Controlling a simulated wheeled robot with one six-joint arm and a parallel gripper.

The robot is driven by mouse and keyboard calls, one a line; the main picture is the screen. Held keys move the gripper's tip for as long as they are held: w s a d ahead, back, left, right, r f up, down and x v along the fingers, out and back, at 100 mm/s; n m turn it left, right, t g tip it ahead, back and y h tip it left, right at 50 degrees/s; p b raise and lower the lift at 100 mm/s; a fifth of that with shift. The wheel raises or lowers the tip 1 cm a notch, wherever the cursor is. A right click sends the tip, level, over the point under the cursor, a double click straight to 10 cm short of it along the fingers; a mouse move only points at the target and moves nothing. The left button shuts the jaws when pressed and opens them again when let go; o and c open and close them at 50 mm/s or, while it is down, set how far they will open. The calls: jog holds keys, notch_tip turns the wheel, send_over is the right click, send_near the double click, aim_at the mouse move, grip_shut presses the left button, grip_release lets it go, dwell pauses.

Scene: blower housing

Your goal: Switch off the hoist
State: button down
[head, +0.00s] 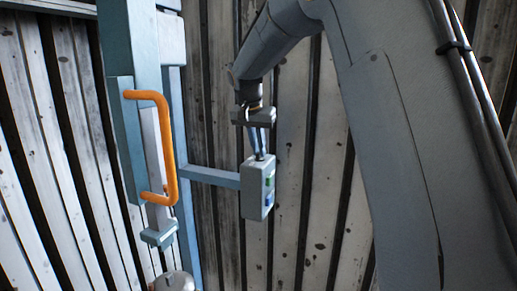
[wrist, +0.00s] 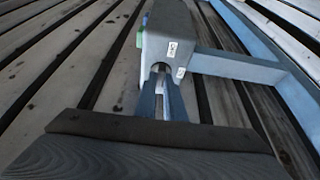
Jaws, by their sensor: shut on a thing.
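The hoist's grey control box (head: 250,193) sits at the end of a blue horizontal arm. Green and blue buttons show on its right side in the head view. In the wrist view the box (wrist: 170,20) has small white labels on its near end. My gripper (head: 259,157) comes down from above to the box's top end. In the wrist view my gripper's two blue-grey fingers (wrist: 161,75) are close together at the near end of the box, around a small grey switch part. The fingertips largely hide that part, so its position cannot be told.
A blue upright post (head: 131,50) with an orange handle (head: 168,140) stands left of the box. The blue horizontal arm (head: 208,177) joins the box to the frame. A rounded grey object (head: 175,282) is at the bottom edge. Worn plank walls lie behind.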

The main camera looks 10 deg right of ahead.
jog(key=c, duration=1.8)
grip_release()
jog(key=shift+c, duration=0.2)
jog(key=shift+r, duration=0.15)
jog(key=b+v, duration=0.1)
jog(key=v, duration=0.6)
jog(key=shift+r+b, duration=0.25)
jog(key=shift+b, duration=0.15)
jog(key=shift+s+a, duration=0.2)
